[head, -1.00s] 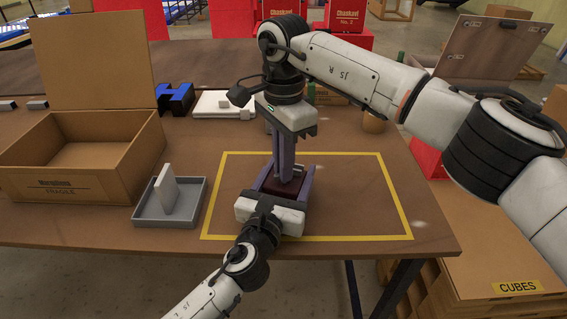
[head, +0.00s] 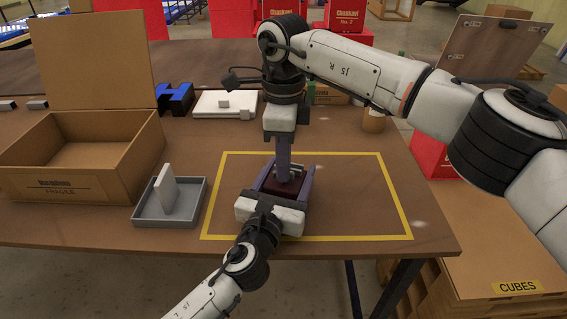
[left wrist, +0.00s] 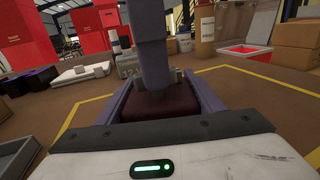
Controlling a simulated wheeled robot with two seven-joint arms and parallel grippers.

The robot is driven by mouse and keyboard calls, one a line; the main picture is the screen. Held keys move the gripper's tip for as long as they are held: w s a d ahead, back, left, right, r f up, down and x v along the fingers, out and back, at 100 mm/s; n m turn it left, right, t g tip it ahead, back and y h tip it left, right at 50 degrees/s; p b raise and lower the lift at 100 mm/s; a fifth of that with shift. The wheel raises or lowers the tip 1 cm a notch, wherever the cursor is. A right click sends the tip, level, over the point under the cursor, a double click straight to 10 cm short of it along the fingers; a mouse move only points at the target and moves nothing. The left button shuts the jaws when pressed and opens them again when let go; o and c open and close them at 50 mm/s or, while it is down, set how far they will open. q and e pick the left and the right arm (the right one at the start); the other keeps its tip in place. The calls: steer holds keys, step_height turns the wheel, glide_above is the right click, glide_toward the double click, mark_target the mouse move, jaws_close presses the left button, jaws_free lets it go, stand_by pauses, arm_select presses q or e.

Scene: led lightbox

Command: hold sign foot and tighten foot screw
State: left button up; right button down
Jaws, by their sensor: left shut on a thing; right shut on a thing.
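The sign foot (head: 287,189) is a dark maroon block inside the yellow outline on the table. My left gripper (head: 284,181) comes in from the front and is shut on it, one purple finger along each side. In the left wrist view the foot (left wrist: 160,101) lies between both fingers. My right gripper (head: 284,172) points straight down over the foot, its fingers together. It is shut on the foot screw at the top of the foot; the fingers mostly hide the screw. The right fingers also show in the left wrist view (left wrist: 153,68).
An open cardboard box (head: 75,183) is farther left. A blue letter H (head: 175,98) and a white board (head: 213,106) lie behind. The outline's right side is clear.

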arm_select(q)
steer(key=shift+a+f, duration=0.1)
arm_select(e)
steer(key=shift+r+m, duration=0.1)
steer(key=shift+m, duration=0.8)
steer(key=c, duration=2.2)
jaws_free()
step_height(320, 180, up, 12)
